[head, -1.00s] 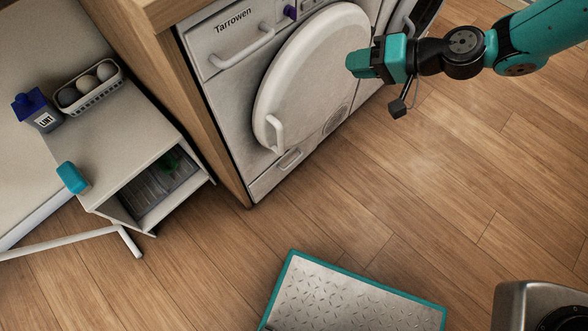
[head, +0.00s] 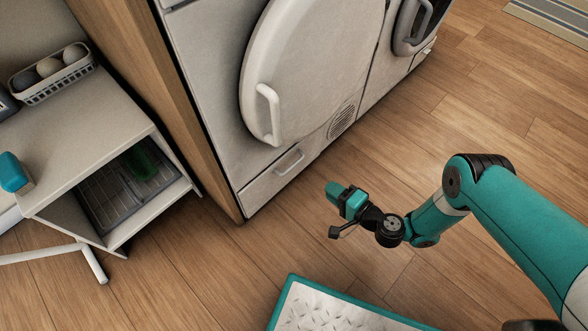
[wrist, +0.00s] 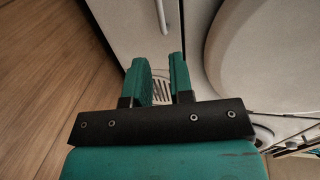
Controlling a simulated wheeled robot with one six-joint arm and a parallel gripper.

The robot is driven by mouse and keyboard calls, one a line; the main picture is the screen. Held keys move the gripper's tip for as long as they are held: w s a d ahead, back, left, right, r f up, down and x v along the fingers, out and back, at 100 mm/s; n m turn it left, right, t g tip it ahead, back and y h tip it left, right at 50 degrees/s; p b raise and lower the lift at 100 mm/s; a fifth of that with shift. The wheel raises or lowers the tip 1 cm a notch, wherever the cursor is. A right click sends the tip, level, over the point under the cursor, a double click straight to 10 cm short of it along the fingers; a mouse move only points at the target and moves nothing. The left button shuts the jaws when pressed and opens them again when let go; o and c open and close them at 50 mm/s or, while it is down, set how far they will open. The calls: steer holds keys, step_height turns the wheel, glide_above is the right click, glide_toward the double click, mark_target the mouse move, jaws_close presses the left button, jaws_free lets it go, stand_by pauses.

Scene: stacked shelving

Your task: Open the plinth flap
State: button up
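The plinth flap (head: 262,190) is a pale, low panel at the foot of the white machine, near the floor. It sits flush and looks closed. Its small bar handle (head: 289,163) shows in the head view, and the handle also shows at the top of the wrist view (wrist: 162,17). My gripper (head: 331,188) is low over the floor, to the right of the handle and apart from it. In the wrist view my gripper (wrist: 159,60) has its two teal fingers apart with nothing between them. The handle lies beyond the fingertips.
The machine's round door (head: 312,65) with its handle (head: 270,112) is above the flap, and a vent grille (head: 342,121) is nearby. A white open cabinet (head: 95,170) stands to the left. A teal-edged metal plate (head: 325,310) lies in front. The floor between is clear.

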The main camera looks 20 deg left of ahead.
mark_target(293, 164)
steer(key=b+x, duration=1.5)
steer(key=b, duration=0.4)
steer(key=shift+a+f+b, duration=0.1)
steer(key=shift+a+b, duration=0.25)
steer(key=shift+b, duration=0.05)
jaws_close()
